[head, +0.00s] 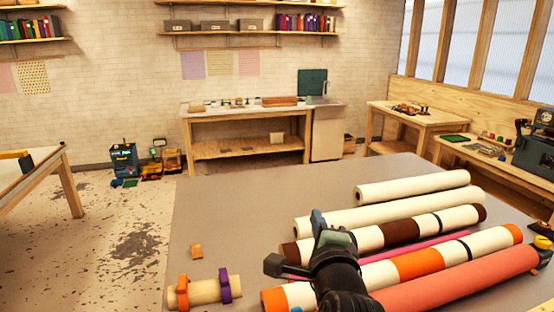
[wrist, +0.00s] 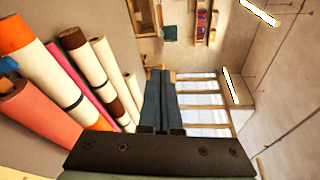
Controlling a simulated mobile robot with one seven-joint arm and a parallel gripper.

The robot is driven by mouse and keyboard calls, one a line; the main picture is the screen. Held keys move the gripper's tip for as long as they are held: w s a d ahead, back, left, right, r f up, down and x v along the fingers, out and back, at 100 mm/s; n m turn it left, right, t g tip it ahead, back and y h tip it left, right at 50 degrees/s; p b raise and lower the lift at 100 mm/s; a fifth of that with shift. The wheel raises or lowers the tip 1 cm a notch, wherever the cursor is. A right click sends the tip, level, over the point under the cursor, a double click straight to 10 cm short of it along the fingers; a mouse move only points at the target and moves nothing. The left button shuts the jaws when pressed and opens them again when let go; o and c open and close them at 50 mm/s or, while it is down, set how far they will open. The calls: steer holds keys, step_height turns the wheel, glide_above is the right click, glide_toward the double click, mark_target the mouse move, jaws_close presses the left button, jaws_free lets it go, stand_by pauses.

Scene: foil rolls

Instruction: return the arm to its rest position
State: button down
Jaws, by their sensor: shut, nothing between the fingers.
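My arm reaches in from the bottom of the head view, above the foil rolls, and hides parts of some of them. My gripper (head: 318,220) ends in blue-grey fingers over the left part of the rolls. In the wrist view, the two dark teal fingers of my gripper (wrist: 160,75) lie side by side with nothing between them. They point level or upward, toward the windows and ceiling. Several rolls lie side by side on the grey table (head: 225,215): a plain cream roll (head: 415,187), banded ones such as the orange-and-cream roll (head: 420,264), and a coral roll (head: 455,280).
A short beige roll (head: 205,292) with orange and purple clips and a small orange block (head: 196,251) are at the table's front left. The table's back left is bare. A workbench (head: 247,120) stands at the back wall, others at the right (head: 425,115) and left (head: 30,170).

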steer(key=s+a+r+n+t+b, duration=0.1)
steer(key=s+a+r+n+t, duration=0.15)
steer(key=s+r+n, duration=0.35)
steer(key=s+a+r+n+t+b, duration=0.1)
steer(key=r+n+t+b, duration=0.15)
steer(key=r, duration=0.65)
steer(key=s+a+r+n+t, duration=0.2)
steer(key=s+r+n, duration=0.3)
steer(key=s, duration=0.3)
steer(key=s+a+r+n+t+b, duration=0.1)
steer(key=s+a+r+n+t, duration=0.1)
steer(key=s+r+n+t, duration=0.2)
steer(key=s+r+n, duration=0.2)
steer(key=s+r, duration=0.1)
steer(key=s, duration=0.1)
steer(key=shift+d+n+b, duration=0.1)
steer(key=shift+n+b, duration=0.15)
steer(key=shift+b, duration=0.05)
